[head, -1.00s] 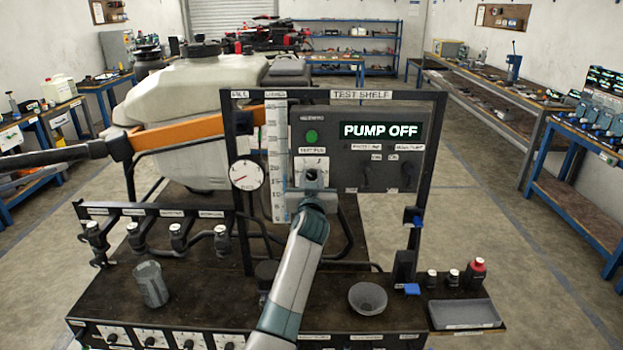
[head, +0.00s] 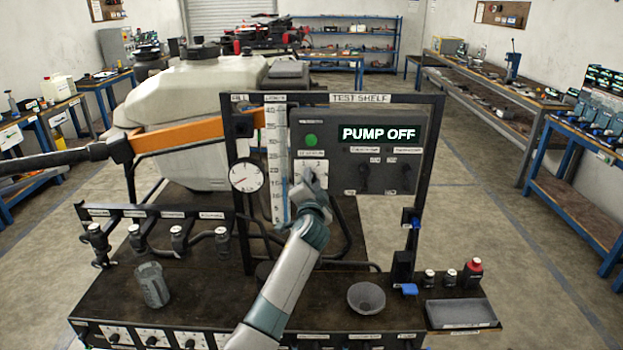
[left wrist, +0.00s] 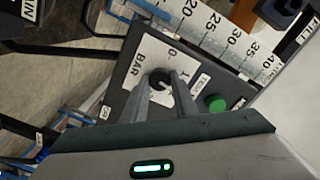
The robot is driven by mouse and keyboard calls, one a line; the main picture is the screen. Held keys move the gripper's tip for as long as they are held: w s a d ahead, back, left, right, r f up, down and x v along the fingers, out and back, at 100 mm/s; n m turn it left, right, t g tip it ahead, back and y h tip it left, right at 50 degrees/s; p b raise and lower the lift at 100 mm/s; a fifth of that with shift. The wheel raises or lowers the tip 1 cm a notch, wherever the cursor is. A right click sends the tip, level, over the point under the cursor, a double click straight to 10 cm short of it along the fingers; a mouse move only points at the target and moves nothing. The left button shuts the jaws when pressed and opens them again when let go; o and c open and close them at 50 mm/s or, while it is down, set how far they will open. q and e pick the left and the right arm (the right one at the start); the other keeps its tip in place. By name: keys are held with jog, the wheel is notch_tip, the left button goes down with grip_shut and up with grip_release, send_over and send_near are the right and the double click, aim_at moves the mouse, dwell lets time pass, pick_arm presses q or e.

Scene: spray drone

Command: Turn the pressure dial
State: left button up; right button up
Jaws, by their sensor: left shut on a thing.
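The pressure dial (left wrist: 157,77) is a small dark knob on a white plate marked BAR and 0, in the left wrist view. In the head view my gripper mostly hides it. My left gripper (head: 311,176) is at that plate, below the green button (head: 311,140) on the grey control panel (head: 350,188). In the left wrist view its two fingers are shut on the dial, one on each side. The panel's display (head: 379,134) reads PUMP OFF. A round white gauge (head: 248,176) hangs left of the panel. My right gripper is not in view.
A tall graduated scale (head: 277,150) stands close beside the panel's left edge. Black posts and a top bar (head: 400,98) frame the panel. A grey cup (head: 151,284), a bowl (head: 366,298) and a tray (head: 459,313) rest below on the bench.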

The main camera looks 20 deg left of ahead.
pick_arm(q)
jog(key=shift+m+p, duration=0.6)
jog(key=shift+m, duration=1.3)
jog(key=o, duration=1)
jog(key=shift+o, duration=0.2)
jog(key=shift+s+d+f, duration=0.1)
jog(key=shift+s, duration=0.05)
jog(key=b+v, duration=0.4)
jog(key=v, duration=1.3)
